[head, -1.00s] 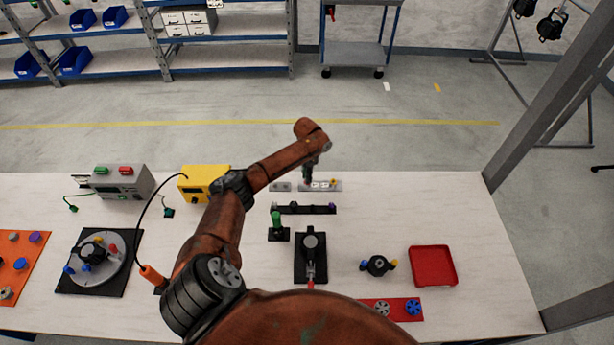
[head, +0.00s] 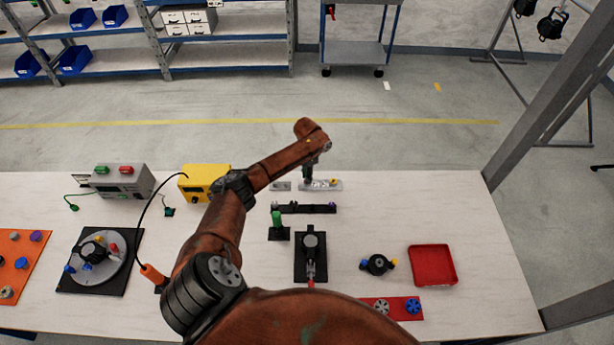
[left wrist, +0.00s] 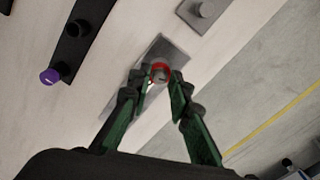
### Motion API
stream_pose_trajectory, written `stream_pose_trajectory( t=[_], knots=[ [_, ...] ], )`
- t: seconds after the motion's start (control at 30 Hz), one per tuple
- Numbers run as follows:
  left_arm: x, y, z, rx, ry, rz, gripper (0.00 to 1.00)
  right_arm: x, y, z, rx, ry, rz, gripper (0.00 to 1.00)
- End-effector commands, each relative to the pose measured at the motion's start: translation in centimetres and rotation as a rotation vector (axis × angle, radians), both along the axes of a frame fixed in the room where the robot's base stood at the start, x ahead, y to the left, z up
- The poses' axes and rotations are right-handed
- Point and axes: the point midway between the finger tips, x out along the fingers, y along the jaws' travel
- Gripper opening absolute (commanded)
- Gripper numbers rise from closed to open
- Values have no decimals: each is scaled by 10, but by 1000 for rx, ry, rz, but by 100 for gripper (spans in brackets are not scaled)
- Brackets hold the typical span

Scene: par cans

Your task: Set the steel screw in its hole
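A grey metal plate (head: 327,187) lies at the back of the table, and my left gripper (head: 309,180) points down over its left part. In the left wrist view the same plate (left wrist: 176,52) runs diagonally under the gripper (left wrist: 162,80). Between its green fingertips is a small round grey head, with red around its edge (left wrist: 160,72), which may be the steel screw. The fingers stand at both sides of it; whether they press on it is unclear. A small yellow part (head: 334,181) sits on the plate's right end. The hole cannot be made out. My right gripper is not seen.
A small grey block (head: 281,187) is left of the plate. A black rail (head: 300,209) with a purple knob (left wrist: 50,77) lies in front. A green-handled part (head: 277,222), black fixture (head: 298,270) and red tray (head: 433,248) stand nearer. The right table end is clear.

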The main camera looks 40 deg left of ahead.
Motion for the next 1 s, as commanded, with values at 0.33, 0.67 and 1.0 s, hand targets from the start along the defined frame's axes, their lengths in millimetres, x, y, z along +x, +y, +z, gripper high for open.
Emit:
stream_pose_trajectory(
  t=[0.33,0.67,1.0],
  knots=[
    [0,0,0,0,1,0,31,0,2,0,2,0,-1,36],
    [0,0,0,0,1,0,39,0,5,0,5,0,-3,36],
    [1,1,36,0,-4,-2,39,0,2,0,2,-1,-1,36]
  ],
)
